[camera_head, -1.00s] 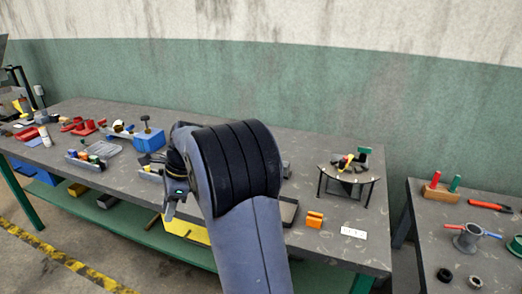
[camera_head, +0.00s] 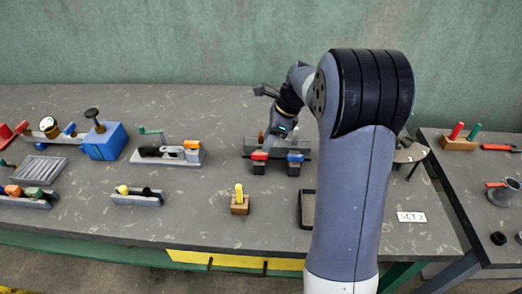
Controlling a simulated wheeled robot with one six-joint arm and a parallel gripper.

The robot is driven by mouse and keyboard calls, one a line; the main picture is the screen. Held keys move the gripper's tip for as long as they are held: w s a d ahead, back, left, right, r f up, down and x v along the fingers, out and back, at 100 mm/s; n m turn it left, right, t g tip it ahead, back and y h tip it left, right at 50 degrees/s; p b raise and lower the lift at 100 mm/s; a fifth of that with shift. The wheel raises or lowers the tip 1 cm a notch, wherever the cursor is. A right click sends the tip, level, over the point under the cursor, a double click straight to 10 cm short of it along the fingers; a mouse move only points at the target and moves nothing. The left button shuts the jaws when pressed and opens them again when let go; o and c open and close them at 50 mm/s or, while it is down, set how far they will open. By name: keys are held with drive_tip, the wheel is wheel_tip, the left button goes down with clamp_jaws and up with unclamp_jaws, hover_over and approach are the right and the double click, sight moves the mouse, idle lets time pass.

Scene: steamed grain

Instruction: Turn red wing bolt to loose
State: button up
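A red wing-shaped piece (camera_head: 259,155), which looks like the red wing bolt, sits on a dark block at the front of a grey fixture (camera_head: 300,146) in the middle of the table. A similar blue piece (camera_head: 295,157) sits to its right. My gripper (camera_head: 272,138) points down over the fixture, just behind and above the red and blue pieces. Its fingertips are small and dark against the fixture, so I cannot tell how far apart they are or whether they touch anything.
A small wooden block with a yellow piece (camera_head: 239,198) stands in front of the fixture. A dark tray (camera_head: 307,209) is partly behind my arm. A grey fixture with green and orange parts (camera_head: 167,153) and a blue box (camera_head: 104,141) stand left. A second table (camera_head: 460,185) is at right.

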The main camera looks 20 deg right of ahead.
sight(260, 153)
drive_tip(key=x, duration=0.6)
drive_tip(key=shift+w, duration=0.1)
drive_tip(key=shift+c, duration=0.2)
clamp_jaws()
